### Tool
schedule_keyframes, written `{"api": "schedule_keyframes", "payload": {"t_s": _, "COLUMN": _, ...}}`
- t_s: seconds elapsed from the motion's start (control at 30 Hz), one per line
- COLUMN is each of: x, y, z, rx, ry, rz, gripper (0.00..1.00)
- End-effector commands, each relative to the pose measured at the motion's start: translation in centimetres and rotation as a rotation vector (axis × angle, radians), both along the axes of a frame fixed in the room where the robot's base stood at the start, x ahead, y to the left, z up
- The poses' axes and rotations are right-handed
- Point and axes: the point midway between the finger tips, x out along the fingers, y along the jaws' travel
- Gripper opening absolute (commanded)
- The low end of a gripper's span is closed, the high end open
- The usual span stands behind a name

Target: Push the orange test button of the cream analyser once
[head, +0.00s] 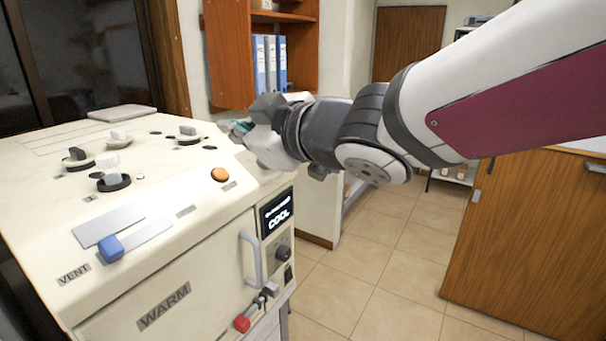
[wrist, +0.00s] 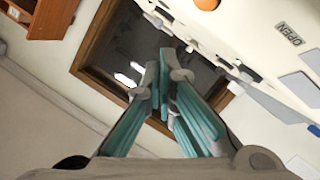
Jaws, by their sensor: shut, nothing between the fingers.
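The cream analyser (head: 190,222) fills the left of the head view. Its orange test button (head: 219,174) is a round knob on the sloped top, near the right edge. In the wrist view the orange button (wrist: 207,4) is cut by the top edge. My gripper (head: 240,127) is beyond and to the right of the button in the head view, apart from it, with the fingertips partly hidden by its own body. In the wrist view my gripper (wrist: 164,62) shows teal-lined fingers, shut and empty.
A wooden cabinet (head: 525,245) stands at right. The tiled floor between is clear.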

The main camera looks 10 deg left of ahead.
Motion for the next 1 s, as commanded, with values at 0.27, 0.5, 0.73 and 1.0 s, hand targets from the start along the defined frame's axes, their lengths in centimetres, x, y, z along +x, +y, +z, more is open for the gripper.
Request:
{"api": "schedule_keyframes", "payload": {"t_s": 0.27, "x": 0.9, "y": 1.4, "z": -2.5, "rx": 0.001, "ry": -0.002, "rz": 0.0, "gripper": 0.0}}
{"api": "schedule_keyframes", "payload": {"t_s": 0.5, "x": 1.2, "y": 2.5, "z": -4.1, "rx": 0.001, "ry": -0.002, "rz": 0.001, "gripper": 0.0}}
{"api": "schedule_keyframes", "payload": {"t_s": 0.73, "x": 1.4, "y": 3.2, "z": -5.0, "rx": 0.001, "ry": 0.0, "rz": 0.001, "gripper": 0.0}}
{"api": "schedule_keyframes", "payload": {"t_s": 1.0, "x": 1.3, "y": 3.3, "z": -5.1, "rx": 0.0, "ry": 0.0, "rz": 0.0, "gripper": 0.0}}
